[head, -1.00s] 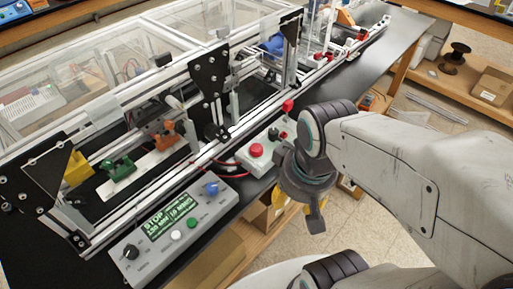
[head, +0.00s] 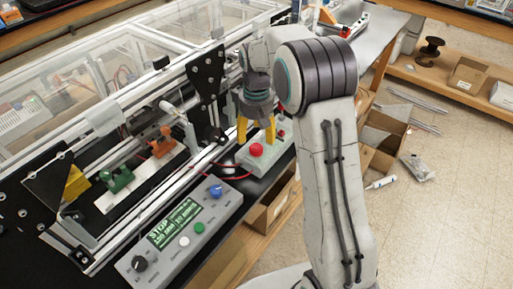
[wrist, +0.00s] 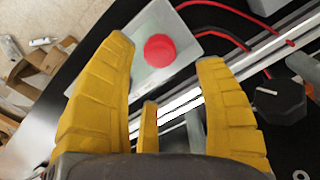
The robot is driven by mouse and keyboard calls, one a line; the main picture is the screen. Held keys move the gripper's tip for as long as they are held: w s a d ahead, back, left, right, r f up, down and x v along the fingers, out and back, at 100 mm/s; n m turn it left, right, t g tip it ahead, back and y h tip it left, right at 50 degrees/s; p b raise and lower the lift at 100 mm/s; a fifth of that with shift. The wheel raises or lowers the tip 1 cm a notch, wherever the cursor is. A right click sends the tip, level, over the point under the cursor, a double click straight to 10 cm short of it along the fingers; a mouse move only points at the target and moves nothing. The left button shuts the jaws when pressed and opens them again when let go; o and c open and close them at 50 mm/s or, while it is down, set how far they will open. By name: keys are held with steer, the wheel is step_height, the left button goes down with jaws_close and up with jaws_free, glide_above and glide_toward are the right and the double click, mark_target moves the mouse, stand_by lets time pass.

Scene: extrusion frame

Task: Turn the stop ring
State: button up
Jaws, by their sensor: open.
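A red mushroom button (head: 256,150) sits on a pale grey box (head: 245,164) beside the rail of the extrusion frame. The button also shows in the wrist view (wrist: 160,50), between the fingertips in the picture. No separate ring around it can be made out. My gripper (head: 256,132) has yellow fingers, points down and is open just behind and above the button in the head view. Nothing is between its fingers; whether they touch the box I cannot tell. The fingers also show in the wrist view (wrist: 165,50).
Red cables (head: 230,175) run beside the box. The aluminium rail (wrist: 290,45) and a black knob (wrist: 282,98) are close to the fingers.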

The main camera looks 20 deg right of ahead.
mark_target(256, 146)
steer(key=shift+w+r+n, duration=0.4)
steer(key=shift+w+r, duration=0.1)
steer(key=shift+r, duration=0.25)
steer(key=shift+s+a+f+n, duration=0.1)
steer(key=shift+s+n, duration=0.2)
steer(key=shift+s, duration=0.05)
steer(key=shift+s+f, duration=0.1)
steer(key=shift+f, duration=0.05)
steer(key=shift+n, duration=0.3)
steer(key=shift+f+p, duration=0.35)
steer(key=shift+f, duration=3.2)
steer(key=shift+c, duration=0.4)
steer(key=c, duration=1.1)
